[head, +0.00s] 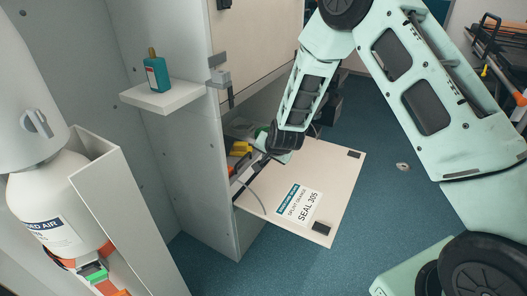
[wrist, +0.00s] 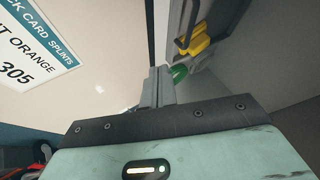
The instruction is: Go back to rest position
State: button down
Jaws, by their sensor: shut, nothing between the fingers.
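My arm reaches down from the upper right in the head view. My gripper (head: 257,163) is at the opening of the lower compartment, over the inner edge of the folded-down door (head: 335,180). In the wrist view my gripper's two grey fingers (wrist: 158,88) are shut together with nothing between them. The pale door lies open and carries a label with "SEAL 305". Part of the label (wrist: 30,50) shows at the left of the wrist view. The fingertips are partly hidden by the wrist in the head view.
Yellow items (head: 240,148) are inside the compartment, close to my gripper. The cabinet side wall (head: 215,190) stands left of it. A small shelf (head: 165,97) holds a teal bottle (head: 156,72). A white gas cylinder (head: 45,190) stands far left. Blue floor is open right of the door.

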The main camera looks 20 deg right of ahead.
jog(key=s+a+r+n+g+y, duration=0.2)
jog(key=s+a+r+n, duration=0.2)
jog(key=s+a+r, duration=0.35)
jog(key=s+a+r+n+g+y, duration=0.15)
jog(key=s+a+r+n, duration=0.3)
jog(key=s+a, duration=0.5)
jog(key=s+d+r+n+g+h, duration=0.1)
jog(key=s+r+n+g, duration=0.2)
jog(key=s, duration=0.9)
jog(key=s+d+r+n+g+h, duration=0.1)
jog(key=s+d+r+n+h, duration=0.3)
jog(key=s, duration=0.7)
notch_tip(320, 180, up, 31)
jog(key=s+a+n+y+p, duration=0.1)
jog(key=y+p, duration=0.1)
jog(key=p, duration=2.9)
jog(key=shift+a+p, duration=0.25)
jog(key=shift+p, duration=0.1)
jog(key=shift+s+g, duration=0.1)
jog(key=shift+g, duration=0.15)
